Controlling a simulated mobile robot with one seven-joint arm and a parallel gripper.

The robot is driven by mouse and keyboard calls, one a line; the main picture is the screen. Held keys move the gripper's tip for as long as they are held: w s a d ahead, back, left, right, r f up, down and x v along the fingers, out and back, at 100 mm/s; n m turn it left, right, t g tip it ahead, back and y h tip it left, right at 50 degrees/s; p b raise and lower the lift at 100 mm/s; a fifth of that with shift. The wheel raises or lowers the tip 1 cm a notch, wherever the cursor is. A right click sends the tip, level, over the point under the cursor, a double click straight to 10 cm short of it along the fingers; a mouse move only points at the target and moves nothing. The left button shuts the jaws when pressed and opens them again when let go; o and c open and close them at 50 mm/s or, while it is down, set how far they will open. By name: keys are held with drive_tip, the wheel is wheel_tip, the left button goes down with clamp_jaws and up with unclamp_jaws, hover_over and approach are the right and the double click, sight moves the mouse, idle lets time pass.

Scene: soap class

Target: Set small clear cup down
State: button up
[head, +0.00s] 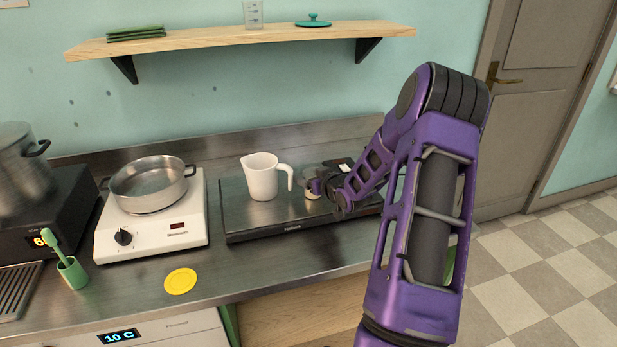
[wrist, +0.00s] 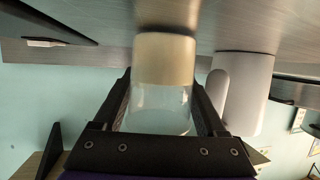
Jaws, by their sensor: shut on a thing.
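The small clear cup (wrist: 158,108) is between my gripper's fingers, with cream-coloured contents (wrist: 164,60) in its lower part. The wrist view appears upside down, and the cup looks upright in it. My gripper (wrist: 163,82) is shut on the cup's sides. In the head view my gripper (head: 318,187) is low over the dark flat plate (head: 255,224), just right of the white pitcher (head: 262,178); the cup is small and partly hidden there. The cup's base is very near the surface, but I cannot tell whether it touches.
The pitcher also shows close beside the cup in the wrist view (wrist: 242,95). A white hot plate (head: 150,245) with a steel pan (head: 150,190) stands left. A yellow disc (head: 180,281) lies on the counter (head: 230,276). A wooden shelf (head: 220,42) hangs above.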

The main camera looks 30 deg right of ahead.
drive_tip(key=o, duration=1.3)
drive_tip(key=shift+f, duration=0.1)
drive_tip(key=shift+s+r, duration=0.25)
drive_tip(key=shift+r, duration=0.05)
drive_tip(key=p+v, duration=0.1)
drive_tip(key=v, duration=1)
drive_tip(key=shift+s, duration=0.25)
